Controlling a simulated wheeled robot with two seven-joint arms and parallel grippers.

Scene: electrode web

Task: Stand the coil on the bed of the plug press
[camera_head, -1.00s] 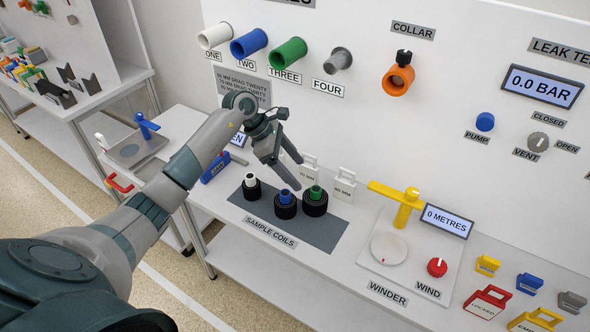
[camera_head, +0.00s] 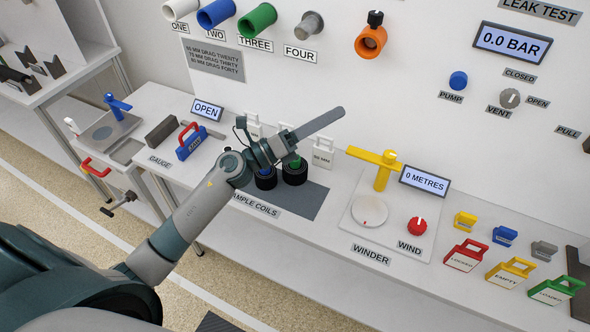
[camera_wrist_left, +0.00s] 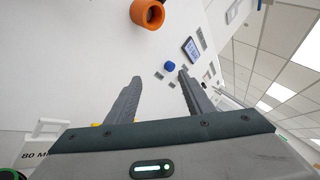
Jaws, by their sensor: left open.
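The sample coils are dark rolls on a grey mat (camera_head: 312,200) on the bench. The blue-cored coil (camera_head: 265,179) and the green-cored coil (camera_head: 295,171) stand there upright, partly covered by my left gripper (camera_head: 318,124). The white-cored coil is hidden behind my arm. The left gripper is open above the coils, its fingers pointing right toward the panel. In the left wrist view its fingers (camera_wrist_left: 160,85) are spread with nothing between them. No thing is clearly labelled as the plug press, so I cannot tell which it is. My right gripper is not in view.
The winder (camera_head: 369,211) with its yellow post (camera_head: 383,175) stands right of the mat. White tags (camera_head: 322,153) stand behind the coils. A red-handled blue block (camera_head: 191,142) and a display reading OPEN (camera_head: 207,110) are to the left. Pegs (camera_head: 257,20) jut from the panel.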

